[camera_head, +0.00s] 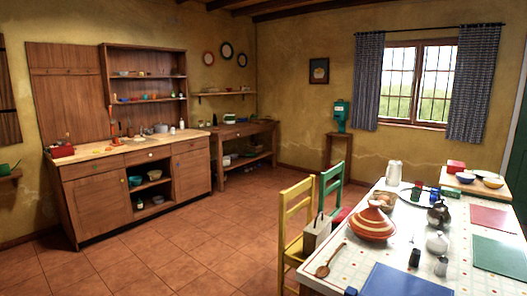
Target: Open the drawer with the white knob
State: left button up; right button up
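A wooden cabinet (85,212) with a light worktop stands against the left wall. It has a row of drawers under the worktop: a left drawer (80,170), a middle drawer (140,159) and a right drawer (188,146). All of them look shut. A small pale spot, perhaps a knob, shows on the middle drawer; the knobs are too small for me to tell their colours surely. Below the middle drawer are open shelves with bowls, between two doors. Neither of my grippers is in view.
A dining table (345,268) with a striped tagine (372,224) and other tableware fills the right front. A yellow chair (283,235) and a green chair (325,190) stand at its left side. The tiled floor (190,255) before the cabinet is clear.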

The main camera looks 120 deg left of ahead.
aim_at(137, 156)
jog(key=u, duration=4.75)
jog(key=i+l+z, duration=0.1)
jog(key=i+z, duration=0.3)
jog(key=i, duration=4.2)
jog(key=i+u, duration=0.15)
jog(key=i, duration=0.3)
jog(key=i+l+u, duration=0.1)
jog(key=i, duration=0.4)
jog(key=i+l+u, duration=0.15)
jog(key=i, duration=0.3)
jog(key=l, duration=0.1)
